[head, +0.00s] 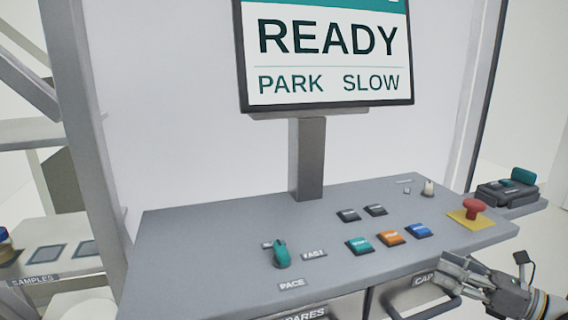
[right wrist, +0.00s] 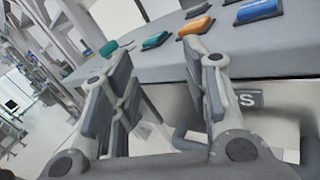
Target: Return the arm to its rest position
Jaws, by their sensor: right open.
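My right gripper (head: 452,271) is at the lower right of the head view, near the console's front edge and the drawer labelled "CAP". It is open. In the right wrist view its two fingers (right wrist: 150,72) stand apart with nothing between them, below the console's front edge and buttons. My left gripper is not in view.
The grey console (head: 200,235) carries teal, orange (head: 390,238) and blue buttons, a teal lever (head: 281,254) and a red mushroom button (head: 474,207). Drawer handles (head: 430,307) stick out in front. A screen (head: 325,55) reads "READY, PARK SLOW". A samples shelf stands left.

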